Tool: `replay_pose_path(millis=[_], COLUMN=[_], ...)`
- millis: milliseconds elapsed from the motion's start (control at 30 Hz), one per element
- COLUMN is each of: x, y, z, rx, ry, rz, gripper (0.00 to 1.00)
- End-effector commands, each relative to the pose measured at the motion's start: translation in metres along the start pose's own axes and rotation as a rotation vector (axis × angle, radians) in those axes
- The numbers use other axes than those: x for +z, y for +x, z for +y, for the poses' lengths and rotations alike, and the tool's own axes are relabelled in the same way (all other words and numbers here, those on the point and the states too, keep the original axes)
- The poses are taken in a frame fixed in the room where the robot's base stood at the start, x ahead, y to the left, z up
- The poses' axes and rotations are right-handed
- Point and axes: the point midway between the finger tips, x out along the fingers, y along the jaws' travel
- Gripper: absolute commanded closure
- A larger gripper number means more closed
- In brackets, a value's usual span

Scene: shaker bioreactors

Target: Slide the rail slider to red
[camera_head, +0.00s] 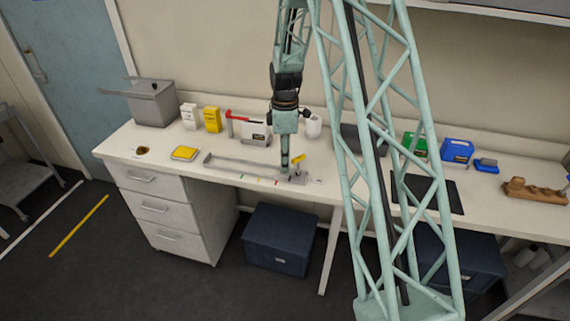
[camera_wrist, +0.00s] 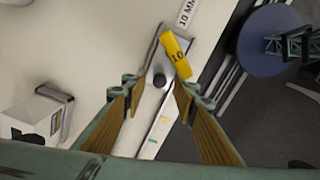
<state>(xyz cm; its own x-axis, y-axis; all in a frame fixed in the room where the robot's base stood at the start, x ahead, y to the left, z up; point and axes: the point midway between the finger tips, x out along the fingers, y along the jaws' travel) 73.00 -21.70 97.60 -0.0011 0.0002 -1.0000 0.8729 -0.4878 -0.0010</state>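The rail (camera_head: 235,164) is a long, narrow grey track lying along the desk top. Small coloured marks lie along its front side, and the red mark (camera_head: 275,182) is the one nearest its right end. In the wrist view the rail (camera_wrist: 150,108) runs away between my fingers. My gripper (camera_head: 285,170) points down over the rail's right part. In the wrist view my gripper (camera_wrist: 159,86) is open, with one finger each side of the knob; contact is not clear.
A white box (camera_head: 255,132) with a red-topped item stands behind the rail. A yellow pad (camera_head: 185,153) lies to its left. A black mat (camera_head: 427,192) lies to the right. The desk's front edge (camera_head: 225,169) is close to the rail.

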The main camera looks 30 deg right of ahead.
Motion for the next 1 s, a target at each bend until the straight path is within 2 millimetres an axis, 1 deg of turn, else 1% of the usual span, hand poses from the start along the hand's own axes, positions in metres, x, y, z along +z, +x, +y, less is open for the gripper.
replay_pose_path(millis=[200,567,867,1000], x=[0.0,-0.0001,-0.0001,-0.0006], y=[0.0102,0.0117,0.0116,0.0116], z=[0.0002,0.0003,0.0003,0.0005], rx=[0.001,0.001,0.001,0.001], ry=[0.0,0.0,0.0,0.0], rz=[0.0,0.0,0.0,0.0], gripper=[0.73,0.73,1.0,1.0])
